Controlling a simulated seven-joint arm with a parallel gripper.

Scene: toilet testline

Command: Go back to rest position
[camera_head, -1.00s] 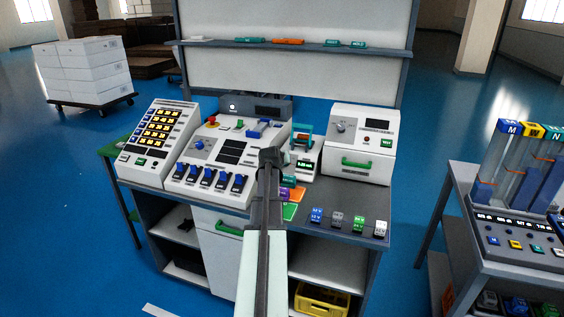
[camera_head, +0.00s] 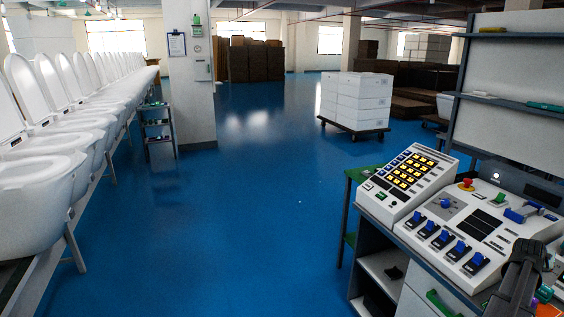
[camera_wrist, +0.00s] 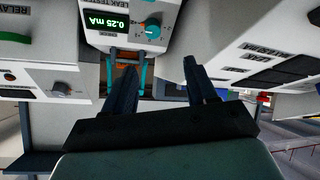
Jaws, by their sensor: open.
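My gripper shows in the wrist view (camera_wrist: 160,92), with its two dark fingers apart and nothing between them. Beyond the fingers is a white leak tester (camera_wrist: 120,25) with a 0.25 mA display and a teal knob, seen upside down. In the head view, part of my dark arm shows at the lower right, in front of the test bench. The fingertips cannot be made out there. The white control panel (camera_head: 470,228) with blue switches is beside my arm, and a button panel (camera_head: 405,180) with lit yellow keys stands to its left.
A row of white toilets (camera_head: 45,180) lines the left side. A pillar (camera_head: 190,90) stands near a small shelf cart (camera_head: 158,130). White boxes (camera_head: 355,100) sit on a dark pallet at the back. The blue floor (camera_head: 240,230) between is clear.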

